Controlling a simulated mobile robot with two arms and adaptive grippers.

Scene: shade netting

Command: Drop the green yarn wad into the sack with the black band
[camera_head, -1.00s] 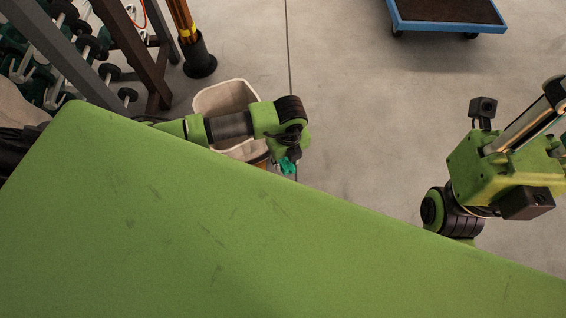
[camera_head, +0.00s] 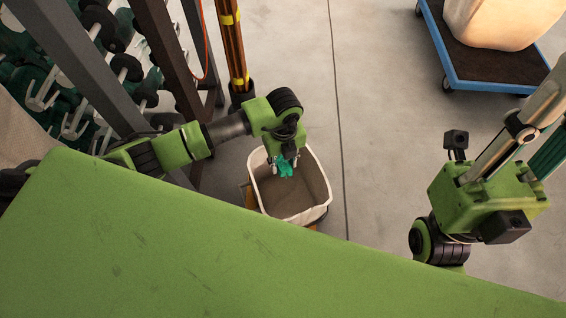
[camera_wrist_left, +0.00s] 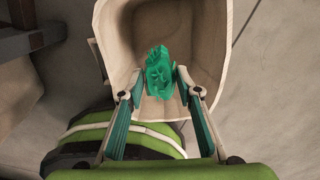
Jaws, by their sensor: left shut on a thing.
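The green yarn wad (camera_head: 286,168) is held between the fingertips of my left gripper (camera_head: 284,163). In the left wrist view, the wad (camera_wrist_left: 160,72) sits between the two fingers of the gripper (camera_wrist_left: 156,88). Both are over the open mouth of a cream sack (camera_head: 318,206), towards its far side in the head view. The sack's pale wall (camera_wrist_left: 113,50) surrounds the wad in the left wrist view. Its inside looks empty.
A blue-edged cart (camera_head: 490,68) with a large cream bulging sack (camera_head: 500,22) stands at the top right. A rack of dark rollers (camera_head: 95,60) and a post with yellow bands (camera_head: 232,50) stand left. Open concrete floor (camera_head: 390,140) lies between.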

